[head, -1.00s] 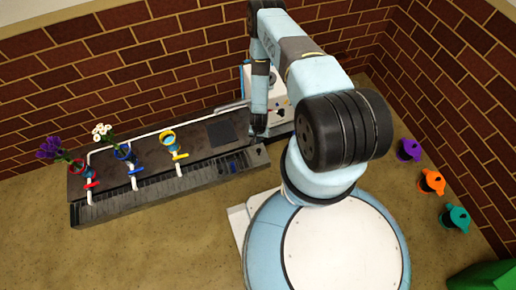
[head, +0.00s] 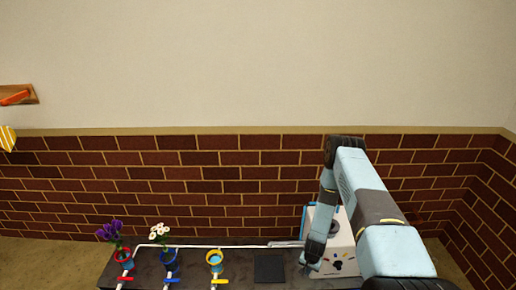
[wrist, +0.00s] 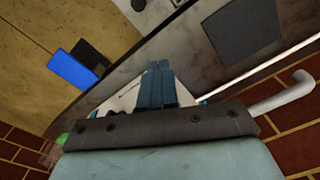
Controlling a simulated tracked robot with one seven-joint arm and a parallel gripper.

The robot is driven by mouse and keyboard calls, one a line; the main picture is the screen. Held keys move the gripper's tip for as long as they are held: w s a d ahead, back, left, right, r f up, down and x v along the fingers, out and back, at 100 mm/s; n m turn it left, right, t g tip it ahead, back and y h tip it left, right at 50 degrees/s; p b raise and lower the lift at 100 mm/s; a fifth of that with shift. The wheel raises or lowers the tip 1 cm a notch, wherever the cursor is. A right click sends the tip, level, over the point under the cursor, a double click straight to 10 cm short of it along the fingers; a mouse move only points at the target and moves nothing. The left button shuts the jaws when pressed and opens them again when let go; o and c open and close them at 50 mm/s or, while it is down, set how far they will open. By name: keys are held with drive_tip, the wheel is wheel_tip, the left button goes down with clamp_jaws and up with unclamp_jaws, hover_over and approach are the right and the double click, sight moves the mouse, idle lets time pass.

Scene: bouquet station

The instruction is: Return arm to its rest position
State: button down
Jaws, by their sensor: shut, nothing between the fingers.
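My arm is bent at the right of the head view. Its end, my gripper (head: 308,268), hangs down in front of the white machine, over the right part of the dark counter (head: 240,281). The fingers are small and partly lost there. In the wrist view my gripper (wrist: 157,66) shows two blue-grey fingers pressed together, with nothing between them.
A red pot (head: 125,260) with purple flowers, a blue pot (head: 170,262) with white flowers and a yellow-rimmed pot (head: 214,262) stand along the counter. A white machine (head: 345,245) stands beside my arm. A dark square pad (head: 269,268) lies on the counter.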

drive_tip(key=w+r+n, duration=0.1)
drive_tip(key=w+r, duration=0.3)
drive_tip(key=r, duration=0.6)
drive_tip(key=w+r+t, duration=0.1)
drive_tip(key=w+r, duration=0.3)
drive_tip(key=r, duration=0.5)
drive_tip(key=w+r+n, duration=0.1)
drive_tip(key=w+r, duration=0.3)
drive_tip(key=r, duration=0.6)
wheel_tip(320, 180, up, 26)
drive_tip(key=s+a+n+t, duration=0.1)
drive_tip(key=s+t, duration=0.1)
drive_tip(key=s+r+n+t, duration=0.1)
drive_tip(key=s+r, duration=0.6)
drive_tip(key=r, duration=0.4)
drive_tip(key=s+r+n, duration=0.1)
drive_tip(key=s+r, duration=0.7)
drive_tip(key=r, duration=0.2)
drive_tip(key=s+r, duration=0.4)
drive_tip(key=s, duration=0.6)
drive_tip(key=s+r+t, duration=0.1)
drive_tip(key=s+r, duration=0.3)
drive_tip(key=s, duration=0.6)
drive_tip(key=shift+s+n, duration=0.25)
drive_tip(key=shift+n, duration=0.05)
